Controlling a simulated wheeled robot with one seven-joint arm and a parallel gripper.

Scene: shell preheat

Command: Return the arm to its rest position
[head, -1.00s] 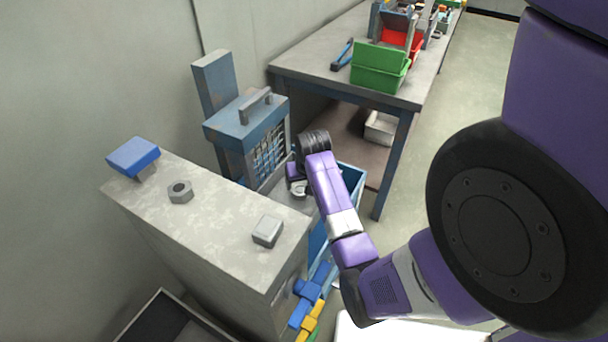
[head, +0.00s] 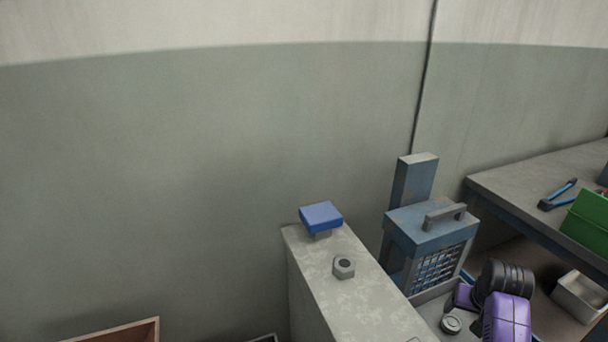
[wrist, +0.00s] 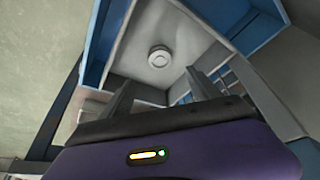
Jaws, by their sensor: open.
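My arm shows at the lower right of the head view as a purple link with a black ribbed joint.
A grey cabinet (head: 345,305) stands left of the heater, with a blue-topped block (head: 321,217) and a hex nut (head: 344,267) on top.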

